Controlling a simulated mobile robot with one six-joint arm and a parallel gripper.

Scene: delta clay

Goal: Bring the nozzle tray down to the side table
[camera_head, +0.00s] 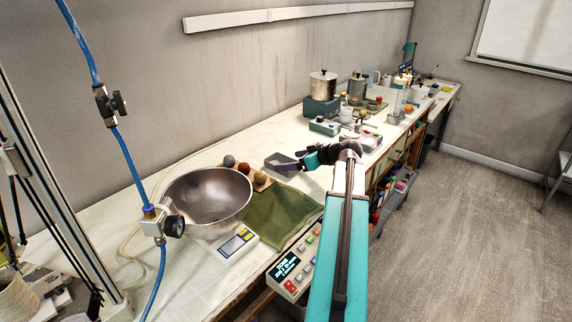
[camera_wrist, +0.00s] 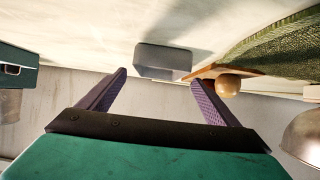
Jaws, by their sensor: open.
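A small grey tray (camera_head: 277,158), which looks like the nozzle tray, sits on the long bench behind the green mat. In the wrist view the grey tray (camera_wrist: 163,60) lies ahead, between the lines of the two fingers. Its contents cannot be made out. My gripper (camera_head: 286,164) is open, with purple fingers beside the tray in the head view. In the wrist view my gripper (camera_wrist: 160,78) has nothing between its fingers, and a gap to the tray seems to remain. I cannot tell which surface is the side table.
A metal bowl (camera_head: 208,197), a green mat (camera_head: 275,220) and a wooden board with balls (camera_head: 262,181) are near the tray. A keypad device (camera_head: 290,272) stands at the front edge. Pots (camera_head: 322,87) and instruments crowd the far bench.

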